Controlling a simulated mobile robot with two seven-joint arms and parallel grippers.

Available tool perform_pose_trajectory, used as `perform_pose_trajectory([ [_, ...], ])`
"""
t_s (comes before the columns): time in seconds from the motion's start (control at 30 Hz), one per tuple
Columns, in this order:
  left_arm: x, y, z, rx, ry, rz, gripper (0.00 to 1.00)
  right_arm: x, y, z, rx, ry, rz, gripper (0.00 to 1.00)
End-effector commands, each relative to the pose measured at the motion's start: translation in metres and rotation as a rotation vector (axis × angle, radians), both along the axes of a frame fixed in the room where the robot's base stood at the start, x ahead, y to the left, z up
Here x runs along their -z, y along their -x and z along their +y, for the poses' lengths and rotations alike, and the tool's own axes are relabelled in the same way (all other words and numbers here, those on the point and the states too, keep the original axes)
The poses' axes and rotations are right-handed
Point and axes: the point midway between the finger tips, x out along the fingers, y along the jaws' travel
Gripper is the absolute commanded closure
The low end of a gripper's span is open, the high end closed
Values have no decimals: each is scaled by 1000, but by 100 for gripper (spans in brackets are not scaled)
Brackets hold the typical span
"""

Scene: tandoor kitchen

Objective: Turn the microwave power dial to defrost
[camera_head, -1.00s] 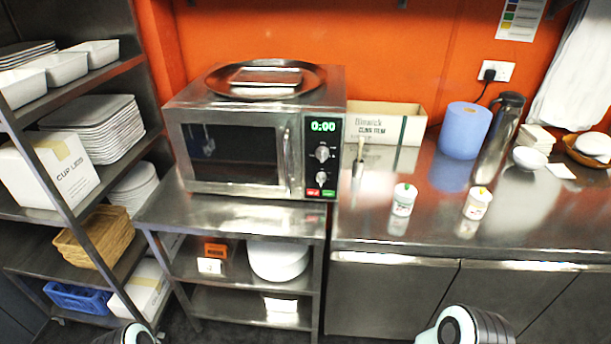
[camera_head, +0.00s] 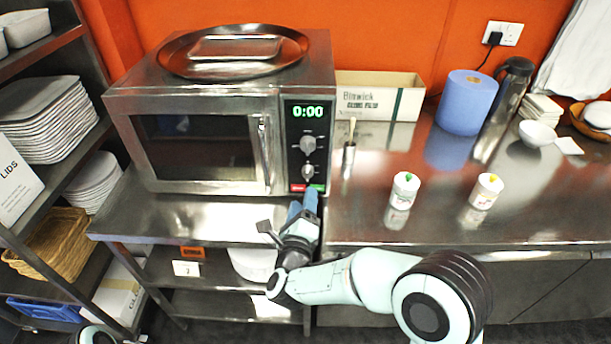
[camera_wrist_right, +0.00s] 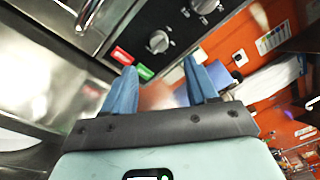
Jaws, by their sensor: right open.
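The steel microwave (camera_head: 200,140) stands on a steel table with its door shut. Its black control panel shows 0:00 above two grey dials, an upper dial (camera_head: 308,145) and a lower dial (camera_head: 308,171). Below them are a red button (camera_head: 298,188) and a green button (camera_head: 317,188). My right gripper (camera_head: 304,196), with blue fingers, is open just below and in front of the panel, near the buttons. In the right wrist view the lower dial (camera_wrist_right: 158,41) lies ahead of the open fingers (camera_wrist_right: 160,78), with nothing between them. The dial markings are too small to read.
A round tray (camera_head: 233,66) with a smaller tray lies on top of the microwave. A steel container with a utensil (camera_head: 349,160) stands right of the panel. Two small white cups (camera_head: 404,188) stand on the counter. A shelf rack with plates is at the left.

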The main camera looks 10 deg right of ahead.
Motion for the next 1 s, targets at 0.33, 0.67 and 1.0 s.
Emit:
perform_pose_trajectory([
  [0.33,-22,-9,0,1,0,-11,100,-1,-63,-25,1,4,1,42],
  [0.67,-27,-11,0,0,0,-13,100,0,-80,-32,-1,3,1,42],
  [1.0,-26,-11,0,0,0,-13,100,0,-80,-32,-1,3,1,94],
])
